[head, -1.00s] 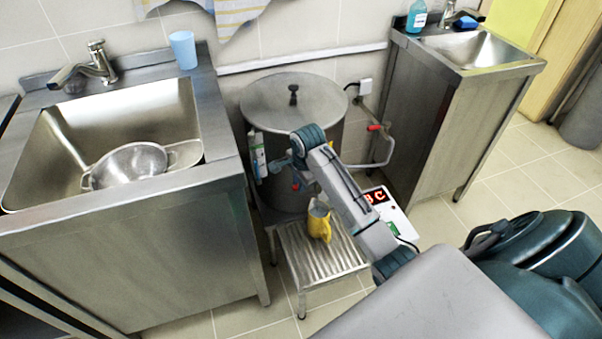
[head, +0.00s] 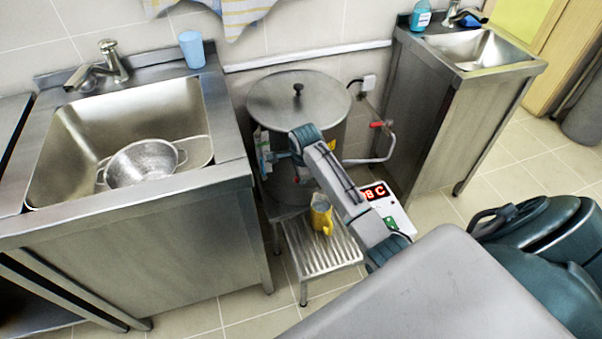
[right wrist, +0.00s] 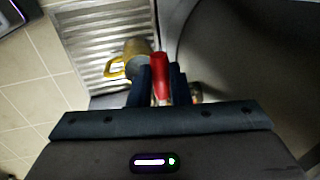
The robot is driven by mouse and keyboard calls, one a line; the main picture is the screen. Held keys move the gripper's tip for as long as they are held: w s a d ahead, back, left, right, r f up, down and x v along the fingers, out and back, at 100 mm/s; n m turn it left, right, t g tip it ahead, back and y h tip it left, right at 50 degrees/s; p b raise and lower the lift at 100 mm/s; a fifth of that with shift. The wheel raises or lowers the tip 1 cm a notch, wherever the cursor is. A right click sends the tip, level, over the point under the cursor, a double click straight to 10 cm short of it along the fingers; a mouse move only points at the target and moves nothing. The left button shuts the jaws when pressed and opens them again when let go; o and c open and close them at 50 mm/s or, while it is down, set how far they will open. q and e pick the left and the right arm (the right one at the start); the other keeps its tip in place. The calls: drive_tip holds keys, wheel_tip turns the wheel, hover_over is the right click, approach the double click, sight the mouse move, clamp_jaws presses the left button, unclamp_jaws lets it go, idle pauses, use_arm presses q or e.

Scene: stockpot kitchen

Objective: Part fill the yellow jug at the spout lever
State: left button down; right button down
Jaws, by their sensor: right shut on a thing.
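The yellow jug (head: 321,218) stands upright on a slatted metal stand (head: 326,257) in front of the big steel pot (head: 331,132). The right wrist view shows its yellow handle (right wrist: 115,68) turned to the left and its greyish body beside my fingers. My right gripper (right wrist: 161,82) is shut on the red spout lever (right wrist: 159,62), which sits between its two dark fingers, above and beside the jug. The spout is largely hidden by the gripper. I cannot tell whether liquid is in the jug. My left gripper is not in view.
A white box with a red display (head: 376,192) is right of the stand. A sink (head: 88,122) with a colander (head: 142,164) is at the left, with a blue cup (head: 191,50) behind. A pipe with a red handle (head: 376,124) runs right of the pot.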

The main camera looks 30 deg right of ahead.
drive_tip(key=c, duration=1.4)
unclamp_jaws()
drive_tip(key=shift+o, duration=0.2)
